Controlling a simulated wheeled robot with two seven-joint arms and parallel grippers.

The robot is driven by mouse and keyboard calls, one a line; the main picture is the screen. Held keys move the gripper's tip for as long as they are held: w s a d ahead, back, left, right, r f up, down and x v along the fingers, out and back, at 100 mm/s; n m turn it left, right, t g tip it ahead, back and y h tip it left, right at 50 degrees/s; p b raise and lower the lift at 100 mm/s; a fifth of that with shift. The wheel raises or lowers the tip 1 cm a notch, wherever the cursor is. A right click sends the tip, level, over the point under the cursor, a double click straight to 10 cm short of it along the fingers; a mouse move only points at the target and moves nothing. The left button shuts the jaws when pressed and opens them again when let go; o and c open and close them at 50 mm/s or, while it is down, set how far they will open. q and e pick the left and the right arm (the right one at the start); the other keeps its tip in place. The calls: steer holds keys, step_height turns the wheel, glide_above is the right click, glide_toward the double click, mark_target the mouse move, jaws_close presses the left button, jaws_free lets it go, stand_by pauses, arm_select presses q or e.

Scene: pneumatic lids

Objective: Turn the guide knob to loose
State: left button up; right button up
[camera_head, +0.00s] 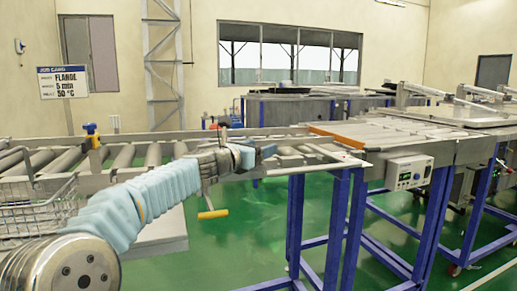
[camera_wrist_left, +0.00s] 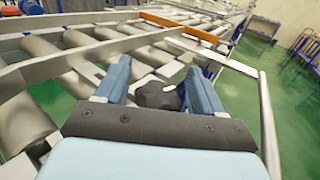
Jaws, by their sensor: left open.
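The guide knob (camera_wrist_left: 156,95) is a dark, lobed knob in the left wrist view, seen beside the guide rail of the roller conveyor. My left gripper (camera_wrist_left: 158,75) is open, with one blue finger on each side of the knob in that view. I cannot tell whether either finger touches it. In the head view my left gripper (camera_head: 268,152) reaches to the conveyor's near side, and I cannot make out the knob there. My right gripper is not in view.
The roller conveyor (camera_head: 122,160) runs across the scene, with an orange bar (camera_head: 336,136) across it. A yellow-handled lever (camera_head: 212,214) hangs below my left wrist. A wire basket (camera_head: 38,208) is at the left. A control box (camera_head: 408,172) is at the right.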

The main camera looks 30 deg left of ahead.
arm_select(q)
steer(key=c, duration=1)
steer(key=shift+o, duration=0.2)
steer(key=shift+f+n+y+b, duration=0.15)
steer(key=shift+n+y+b, duration=0.6)
steer(key=shift+y, duration=0.35)
steer(key=shift+a+n+y+b, duration=0.2)
steer(key=shift+n+y+b, duration=0.2)
steer(key=shift+n+y, duration=0.75)
steer(key=shift+r+m+y, duration=0.2)
steer(key=shift+m+y, duration=0.05)
steer(key=shift+m, duration=0.05)
steer(key=o, duration=1)
steer(key=shift+c, duration=0.2)
steer(key=shift+s, duration=0.15)
steer(key=s+d, duration=0.2)
steer(key=s, duration=1.1)
steer(key=shift+s, duration=0.2)
steer(key=shift+f, duration=0.1)
